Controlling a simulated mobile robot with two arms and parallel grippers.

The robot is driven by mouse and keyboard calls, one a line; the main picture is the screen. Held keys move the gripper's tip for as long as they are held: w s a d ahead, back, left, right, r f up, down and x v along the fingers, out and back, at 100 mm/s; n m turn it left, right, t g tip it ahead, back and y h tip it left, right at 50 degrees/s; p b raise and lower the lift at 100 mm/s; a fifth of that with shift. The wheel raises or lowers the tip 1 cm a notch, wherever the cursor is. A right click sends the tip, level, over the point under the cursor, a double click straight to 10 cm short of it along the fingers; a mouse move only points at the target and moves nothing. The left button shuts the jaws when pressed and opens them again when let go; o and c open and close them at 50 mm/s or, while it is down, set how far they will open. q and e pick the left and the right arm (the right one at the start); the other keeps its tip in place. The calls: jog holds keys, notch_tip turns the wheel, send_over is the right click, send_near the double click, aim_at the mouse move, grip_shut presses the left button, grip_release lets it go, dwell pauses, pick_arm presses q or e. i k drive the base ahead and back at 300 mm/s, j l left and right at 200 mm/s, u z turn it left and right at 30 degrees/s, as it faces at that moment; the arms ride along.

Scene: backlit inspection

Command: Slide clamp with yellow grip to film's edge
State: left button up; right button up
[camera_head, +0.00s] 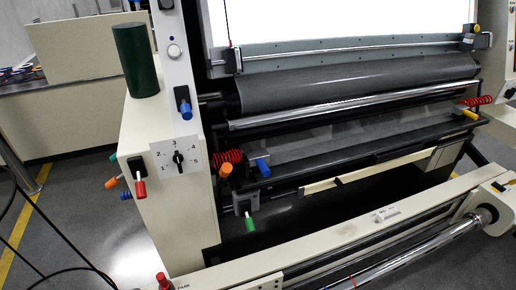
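A dark clamp (469,40) with a yellow grip (476,28) sits at the right end of the grey rail (340,50) below the bright white backlit panel (330,18). The dark grey film (355,84) lies over a wide roller just below this rail. Its right edge ends below the clamp, and its left edge is near a black end piece. A second clamp-like block (227,61) sits at the rail's left end. A yellow lever (469,115) also shows lower right beside a red coil. Neither of my grippers is in view.
A cream cabinet (165,160) with a dial and a dark green cylinder (135,60) stands left. Blue, orange and green handles stick out near the left red coil (229,156). A cream beam (350,230) with a shiny roller crosses the front. Black cables hang at far left.

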aim_at(460, 109)
jog(key=z, duration=1.35)
